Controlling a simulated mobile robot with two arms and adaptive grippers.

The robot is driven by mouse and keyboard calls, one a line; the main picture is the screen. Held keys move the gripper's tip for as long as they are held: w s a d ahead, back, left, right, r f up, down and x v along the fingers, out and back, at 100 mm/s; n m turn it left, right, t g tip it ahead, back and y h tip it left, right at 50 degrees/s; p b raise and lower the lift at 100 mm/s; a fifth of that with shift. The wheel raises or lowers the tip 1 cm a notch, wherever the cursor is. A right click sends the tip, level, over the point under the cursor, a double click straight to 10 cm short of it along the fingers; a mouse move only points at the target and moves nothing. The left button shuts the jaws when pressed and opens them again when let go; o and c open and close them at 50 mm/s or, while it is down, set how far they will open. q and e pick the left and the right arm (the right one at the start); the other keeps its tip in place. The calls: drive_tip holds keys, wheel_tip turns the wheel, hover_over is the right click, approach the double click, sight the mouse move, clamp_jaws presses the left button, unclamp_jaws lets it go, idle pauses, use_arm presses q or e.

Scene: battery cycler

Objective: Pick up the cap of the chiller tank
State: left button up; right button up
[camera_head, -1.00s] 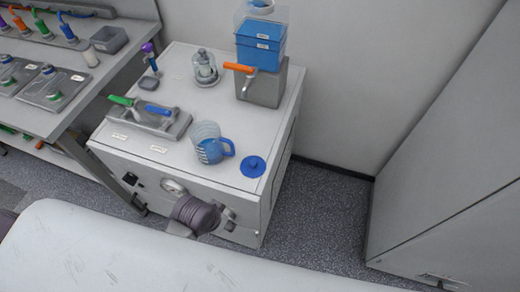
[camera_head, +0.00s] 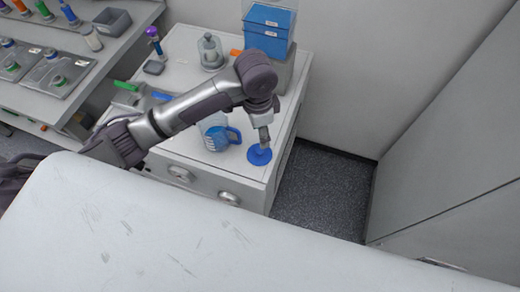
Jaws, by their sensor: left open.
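The cap (camera_head: 259,157), a flat round blue disc, lies at the front right of the white cabinet top (camera_head: 193,52). The chiller tank (camera_head: 267,37), a box with blue liquid and a clear upper part, stands on a grey base at the back right. My left arm reaches in from the left across the cabinet, and my left gripper (camera_head: 264,142) points down right over the cap, hiding its centre. The gripper is open; its fingers look small and I cannot tell whether they touch the cap. My right gripper is out of view.
A side bench (camera_head: 80,83) is at left.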

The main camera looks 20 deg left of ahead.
use_arm(q)
drive_tip(key=r, duration=0.1)
hover_over(260, 150)
drive_tip(key=shift+y, duration=0.3)
drive_tip(key=f, duration=0.8)
drive_tip(key=shift+s+a+p, duration=0.2)
drive_tip(key=shift+s+p, duration=0.1)
drive_tip(key=shift+p, duration=0.1)
drive_tip(key=f, duration=0.3)
drive_tip(key=f+p, duration=0.1)
drive_tip(key=shift+w+d+f, duration=0.25)
drive_tip(key=shift+f, duration=0.5)
drive_tip(key=c, duration=1)
drive_tip(key=shift+r, duration=0.1)
